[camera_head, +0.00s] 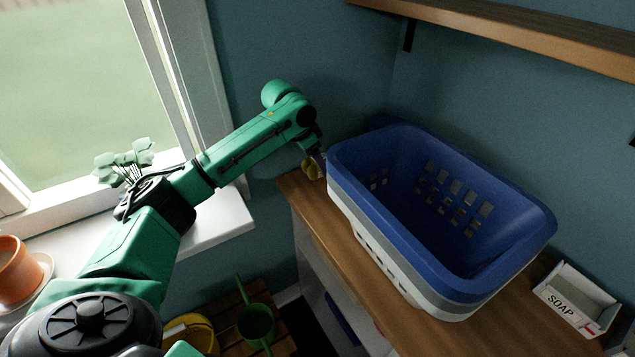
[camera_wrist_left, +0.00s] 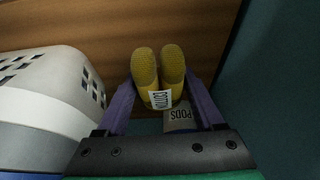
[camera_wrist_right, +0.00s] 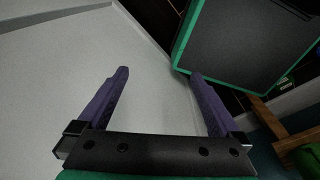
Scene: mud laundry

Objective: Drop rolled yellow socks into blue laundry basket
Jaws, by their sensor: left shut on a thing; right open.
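The rolled yellow socks (camera_head: 312,168) are at the left end of the wooden counter, just left of the basket in the head view. In the left wrist view the socks (camera_wrist_left: 158,72) sit between the two purple fingers of my left gripper (camera_wrist_left: 160,92), which is shut on them. A white label with dark letters shows on the socks. The blue laundry basket (camera_head: 345,152), with a grey and white lower outside, stands on the counter, and its visible inside looks empty. It also shows in the left wrist view (camera_wrist_left: 45,100). My right gripper (camera_wrist_right: 160,95) is open and empty.
A box marked PODS (camera_wrist_left: 180,118) shows near the socks in the left wrist view. A SOAP box (camera_head: 575,300) stands right of the basket. A wooden shelf (camera_head: 520,35) hangs above. A window sill (camera_head: 215,222) with a plant and a terracotta pot (camera_head: 18,262) lies left.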

